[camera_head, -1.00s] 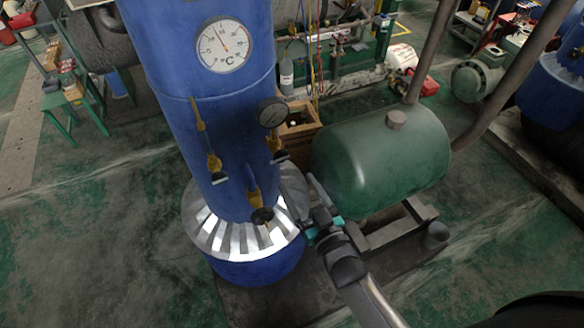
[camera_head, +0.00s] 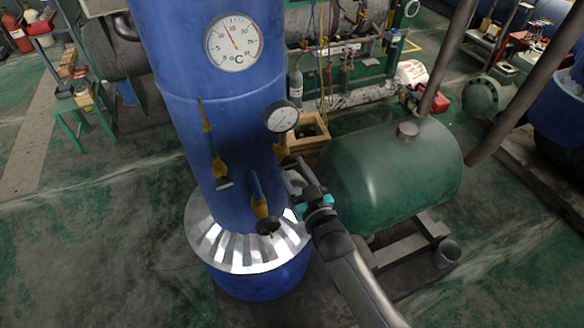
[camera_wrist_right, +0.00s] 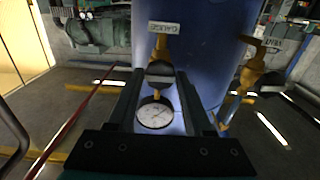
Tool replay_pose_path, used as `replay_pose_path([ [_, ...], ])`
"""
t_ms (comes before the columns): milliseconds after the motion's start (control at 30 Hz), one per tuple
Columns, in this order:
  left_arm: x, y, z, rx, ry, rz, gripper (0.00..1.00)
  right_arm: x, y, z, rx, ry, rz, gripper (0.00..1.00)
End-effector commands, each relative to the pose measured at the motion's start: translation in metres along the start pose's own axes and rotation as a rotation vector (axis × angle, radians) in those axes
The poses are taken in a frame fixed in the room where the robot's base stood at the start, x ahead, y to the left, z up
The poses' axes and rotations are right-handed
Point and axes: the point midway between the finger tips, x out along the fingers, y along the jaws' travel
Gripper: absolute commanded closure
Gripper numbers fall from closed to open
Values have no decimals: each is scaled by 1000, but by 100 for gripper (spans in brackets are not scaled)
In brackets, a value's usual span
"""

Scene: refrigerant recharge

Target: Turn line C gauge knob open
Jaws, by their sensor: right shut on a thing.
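The gauge knob is a dark round knob (camera_wrist_right: 160,71) on a brass valve labelled GAUGE, upside down in the right wrist view. The valve (camera_head: 281,145) stands on the blue column, below the round pressure gauge (camera_head: 282,117). The gauge dial (camera_wrist_right: 155,115) also shows in the right wrist view, between the fingers. My right gripper (camera_head: 292,168) reaches the knob from the lower right, and its fingers (camera_wrist_right: 163,85) are shut on the knob from both sides. In the head view the fingers partly hide the knob. My left gripper is out of view.
A brass valve (camera_head: 220,165) on the left of the column and a lower valve with a black knob (camera_head: 267,226) are close by. A large °C thermometer dial (camera_head: 233,42) is above. A green tank (camera_head: 395,175) stands right behind my right arm.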

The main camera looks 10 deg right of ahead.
Motion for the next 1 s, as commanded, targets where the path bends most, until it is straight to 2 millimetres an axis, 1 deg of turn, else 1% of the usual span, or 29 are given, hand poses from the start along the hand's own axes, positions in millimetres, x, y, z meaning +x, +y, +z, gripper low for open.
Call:
replay_pose_path([
  [33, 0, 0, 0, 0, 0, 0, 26, 0, 0, 0, 0, 0, 0, 64],
  [300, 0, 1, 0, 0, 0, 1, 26, 0, 0, 0, 0, 0, 0, 95],
  [367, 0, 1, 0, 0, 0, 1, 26, 0, 0, 0, 0, 0, 0, 100],
  [567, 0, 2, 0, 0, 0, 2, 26, 0, 0, 0, -11, 0, 0, 100],
  [667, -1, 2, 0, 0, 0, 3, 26, 0, 0, 0, -100, 0, 0, 100],
  [833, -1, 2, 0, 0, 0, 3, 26, 0, 0, 0, -324, 0, 1, 100],
  [900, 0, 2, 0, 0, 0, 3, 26, 0, 0, 0, -376, 0, 0, 100],
  [1000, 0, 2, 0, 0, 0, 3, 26, 0, 0, 0, -399, 0, 0, 100],
])
